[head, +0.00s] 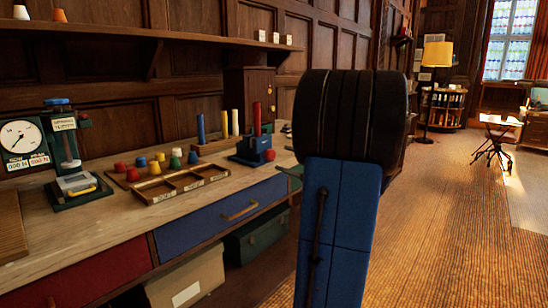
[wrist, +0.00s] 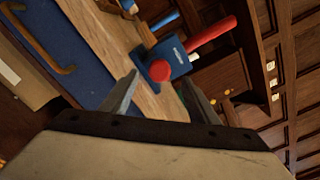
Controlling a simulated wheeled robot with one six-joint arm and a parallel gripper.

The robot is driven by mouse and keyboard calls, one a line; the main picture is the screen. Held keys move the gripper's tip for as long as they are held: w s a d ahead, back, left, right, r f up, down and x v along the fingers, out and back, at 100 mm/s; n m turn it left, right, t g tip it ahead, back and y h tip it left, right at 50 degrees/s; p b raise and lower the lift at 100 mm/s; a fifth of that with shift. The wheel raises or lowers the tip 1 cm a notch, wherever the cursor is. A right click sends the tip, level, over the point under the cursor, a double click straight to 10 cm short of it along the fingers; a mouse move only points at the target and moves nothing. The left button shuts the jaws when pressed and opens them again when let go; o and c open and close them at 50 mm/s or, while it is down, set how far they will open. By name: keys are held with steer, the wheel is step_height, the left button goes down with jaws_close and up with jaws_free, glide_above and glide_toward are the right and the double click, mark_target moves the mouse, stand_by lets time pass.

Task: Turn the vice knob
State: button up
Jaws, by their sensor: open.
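The blue vice (head: 250,148) stands on the wooden bench, with a red rod (head: 257,119) upright in its top. Its round red knob (head: 269,155) is on the vice's front. In the wrist view the vice (wrist: 178,62) appears tilted, with the red knob (wrist: 160,70) facing me and the rod (wrist: 212,35) pointing to the upper right. My gripper (wrist: 159,78) is open and empty. Its two fingers point toward the vice, with the knob seen between the tips; I cannot tell the remaining distance. In the head view my arm hides the gripper.
A partitioned wooden tray (head: 180,184) lies left of the vice, with several coloured pegs behind it. A dial gauge press (head: 62,150) stands at the left. A blue drawer (head: 222,215) with a handle is below the bench top. Open floor (head: 440,220) lies to the right.

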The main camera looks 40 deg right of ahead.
mark_target(272, 155)
steer(key=w, duration=0.6)
steer(key=shift+w+a, duration=0.25)
steer(key=shift+a, duration=0.05)
steer(key=c, duration=1)
steer(key=shift+c, duration=0.2)
